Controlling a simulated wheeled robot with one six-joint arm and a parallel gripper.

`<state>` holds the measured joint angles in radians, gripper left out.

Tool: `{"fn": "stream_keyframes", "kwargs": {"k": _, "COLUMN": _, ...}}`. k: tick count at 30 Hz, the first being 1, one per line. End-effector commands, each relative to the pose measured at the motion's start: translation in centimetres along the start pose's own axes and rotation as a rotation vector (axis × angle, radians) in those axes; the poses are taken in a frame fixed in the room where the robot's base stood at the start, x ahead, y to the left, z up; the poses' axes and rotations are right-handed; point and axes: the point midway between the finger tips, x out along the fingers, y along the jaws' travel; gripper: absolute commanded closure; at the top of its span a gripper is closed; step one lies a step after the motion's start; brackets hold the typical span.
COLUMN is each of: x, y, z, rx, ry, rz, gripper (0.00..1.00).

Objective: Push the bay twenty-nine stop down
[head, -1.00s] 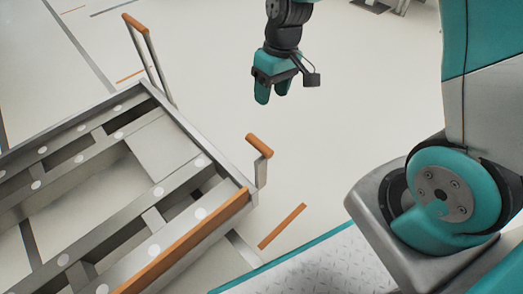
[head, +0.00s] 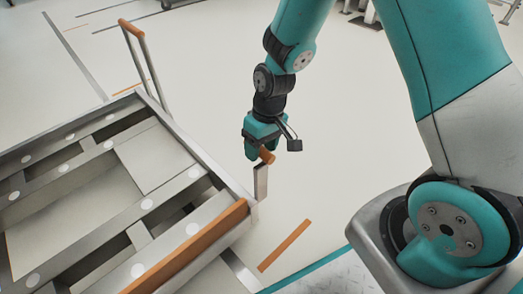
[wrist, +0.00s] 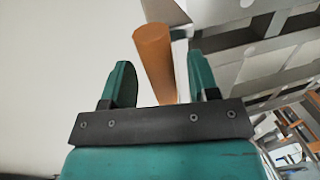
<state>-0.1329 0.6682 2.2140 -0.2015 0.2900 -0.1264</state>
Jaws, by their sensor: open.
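The stop is an upright metal post with an orange bar handle (head: 267,156) on top, at the near right corner of the metal frame (head: 222,184). My gripper (head: 252,155) is at the handle, pointing down, and partly hides it in the head view. In the wrist view the orange handle (wrist: 154,58) lies between the two teal fingers of my gripper (wrist: 160,85). The fingers are apart, with gaps on both sides of the handle. I cannot tell any contact. No bay number is readable.
A taller orange-topped handle (head: 131,28) stands at the frame's far corner. An orange strip (head: 222,238) runs along the frame's near side. An orange floor mark (head: 284,246) lies to the right.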

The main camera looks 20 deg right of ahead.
Motion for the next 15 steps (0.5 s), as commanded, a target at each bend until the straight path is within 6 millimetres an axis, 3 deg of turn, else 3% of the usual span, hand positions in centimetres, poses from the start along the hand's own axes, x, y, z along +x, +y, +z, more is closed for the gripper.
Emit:
{"fn": "stream_keyframes", "kwargs": {"k": 7, "x": 0.03, "y": -0.01, "z": -0.02, "rx": 0.000, "ry": 0.001, "rz": 0.000, "gripper": 0.45}}
{"fn": "stream_keyframes", "kwargs": {"k": 15, "x": 0.02, "y": 0.00, "z": -0.01, "rx": 0.000, "ry": 0.000, "rz": 0.000, "gripper": 1.00}}
